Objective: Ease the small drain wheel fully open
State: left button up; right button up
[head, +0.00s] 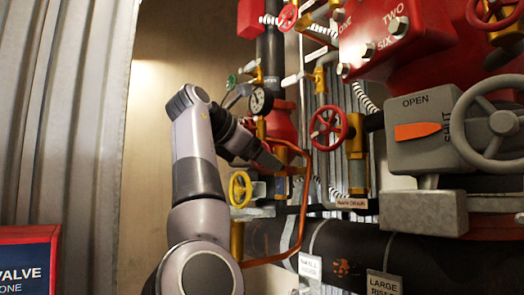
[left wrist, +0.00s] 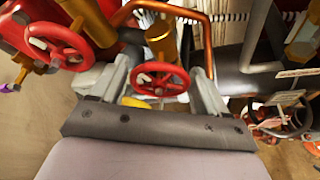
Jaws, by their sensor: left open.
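My left gripper (head: 272,162) reaches in among the pipes from the left in the head view. In the left wrist view, its open fingers (left wrist: 165,72) stand on either side of a small red handwheel (left wrist: 160,80) on a brass valve (left wrist: 161,44). I take this to be the small drain wheel. Whether either finger touches its rim cannot be told. In the head view, this wheel is largely hidden by the gripper and pipe. My right gripper is not in view.
A larger red wheel (head: 327,123) sits above a "MAIN DRAIN" label (head: 351,203). A copper pipe (head: 306,188) bends close by the gripper. A yellow wheel (head: 240,188) is below it, and a gauge (head: 261,101) is above. A grey handwheel (head: 490,124) is far right.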

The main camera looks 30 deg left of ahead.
pick_arm(q)
jog(key=shift+w+f, duration=0.15)
jog(key=shift+w, duration=0.15)
jog(key=c, duration=0.7)
